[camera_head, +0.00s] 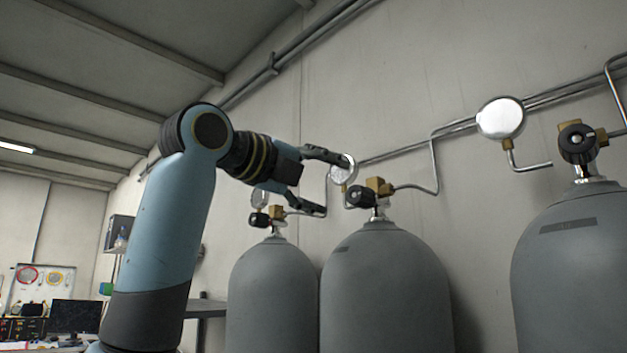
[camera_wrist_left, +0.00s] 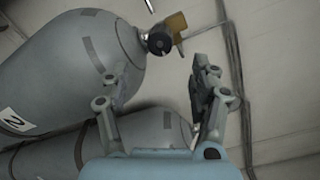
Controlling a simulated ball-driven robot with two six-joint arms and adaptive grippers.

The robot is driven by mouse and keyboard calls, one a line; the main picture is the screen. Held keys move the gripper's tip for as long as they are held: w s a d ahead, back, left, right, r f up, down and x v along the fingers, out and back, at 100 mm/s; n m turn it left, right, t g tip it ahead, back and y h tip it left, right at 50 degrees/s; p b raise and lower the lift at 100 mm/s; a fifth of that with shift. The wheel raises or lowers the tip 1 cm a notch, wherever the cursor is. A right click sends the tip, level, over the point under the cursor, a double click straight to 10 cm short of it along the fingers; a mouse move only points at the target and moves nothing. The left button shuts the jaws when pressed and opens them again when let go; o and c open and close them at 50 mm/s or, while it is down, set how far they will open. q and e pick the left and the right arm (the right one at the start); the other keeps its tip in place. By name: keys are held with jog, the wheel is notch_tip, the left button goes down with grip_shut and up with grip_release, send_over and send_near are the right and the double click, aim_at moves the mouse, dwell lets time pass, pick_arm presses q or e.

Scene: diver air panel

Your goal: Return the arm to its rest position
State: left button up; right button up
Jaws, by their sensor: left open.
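My left arm (camera_head: 180,220) is blue with dark joints. It rises from the lower left in the head view and bends to the right toward the cylinders. My left gripper (camera_head: 332,182) is open and empty, with its fingers apart in front of the wall near the valves of two grey cylinders. In the left wrist view, the left gripper's fingers (camera_wrist_left: 158,92) are spread with nothing between them. A black valve knob (camera_wrist_left: 159,43) with a brass fitting shows beyond them. My right gripper is not in view.
Grey gas cylinders (camera_head: 385,285) stand along the wall, another (camera_head: 570,265) at the right. Round gauges (camera_head: 501,118) and metal pipes (camera_head: 437,165) run along the wall. A monitor (camera_head: 75,316) is at the far left. The space above the arm looks clear.

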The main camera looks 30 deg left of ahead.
pick_arm(q)
jog(key=shift+v, duration=1.15)
